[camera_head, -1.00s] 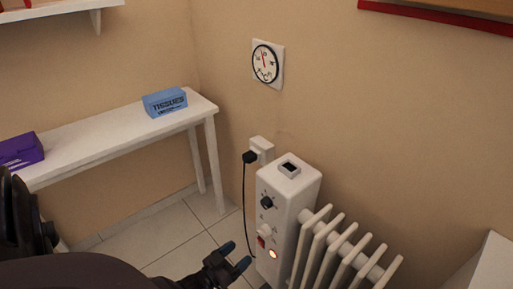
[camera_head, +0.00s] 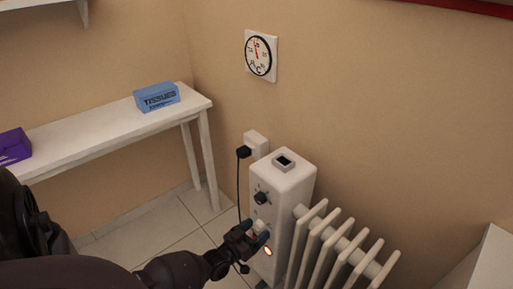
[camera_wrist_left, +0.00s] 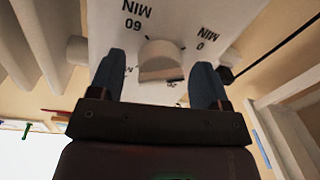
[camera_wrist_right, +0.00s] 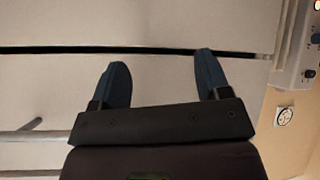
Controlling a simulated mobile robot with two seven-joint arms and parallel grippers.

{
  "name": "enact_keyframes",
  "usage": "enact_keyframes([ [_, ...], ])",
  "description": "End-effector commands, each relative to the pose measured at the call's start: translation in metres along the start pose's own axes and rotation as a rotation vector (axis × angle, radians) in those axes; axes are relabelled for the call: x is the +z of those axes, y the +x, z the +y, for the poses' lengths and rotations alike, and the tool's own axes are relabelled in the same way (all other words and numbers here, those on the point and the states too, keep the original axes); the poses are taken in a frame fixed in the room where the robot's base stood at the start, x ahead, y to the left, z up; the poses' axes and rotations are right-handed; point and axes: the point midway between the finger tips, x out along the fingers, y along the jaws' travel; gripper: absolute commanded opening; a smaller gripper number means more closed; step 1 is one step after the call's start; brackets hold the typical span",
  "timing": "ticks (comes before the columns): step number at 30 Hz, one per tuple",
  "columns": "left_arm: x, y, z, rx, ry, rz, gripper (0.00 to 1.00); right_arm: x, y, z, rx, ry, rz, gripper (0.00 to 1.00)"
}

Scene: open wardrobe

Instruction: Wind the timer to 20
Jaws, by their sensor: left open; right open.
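The timer is a white round knob (camera_wrist_left: 161,58) on the white front panel of the heater (camera_head: 284,176). In the left wrist view, "60 MIN" and "0 MIN" print shows beside it; its exact setting cannot be read. My left gripper (camera_head: 255,231) is open in front of the lower panel. In the left wrist view, its blue fingers (camera_wrist_left: 157,76) stand on either side of the knob, with a gap on each side. Whether the tips touch the panel cannot be told. My right gripper (camera_wrist_right: 162,72) is open and empty in its wrist view, outside the head view.
A black knob (camera_head: 261,198) sits above the timer, and a lit orange lamp (camera_head: 268,252) below it. Heater fins (camera_head: 318,236) stand right. A black plug and cord (camera_head: 243,152) hang left. A white table (camera_head: 90,131) holds a tissue box (camera_head: 157,97).

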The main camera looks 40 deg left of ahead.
Motion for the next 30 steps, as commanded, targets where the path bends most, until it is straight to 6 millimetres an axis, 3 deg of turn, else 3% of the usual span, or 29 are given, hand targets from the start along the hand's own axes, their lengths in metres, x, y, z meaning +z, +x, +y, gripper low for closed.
enact_keyframes([
  [9,-0.0005,0.0018,-0.0001,0.0,0.0,0.001,0.69,0.0003,-0.0012,0.0002,0.0,-0.002,-0.001,0.7],
  [18,-0.0004,0.0016,0.0003,0.0,0.0,0.001,0.24,0.0034,-0.0034,0.0002,0.001,-0.001,-0.009,0.7],
  [30,-0.0001,0.0014,0.0008,0.001,0.0,0.001,0.24,0.0053,-0.0035,-0.0001,0.001,0.0,-0.014,0.7],
])
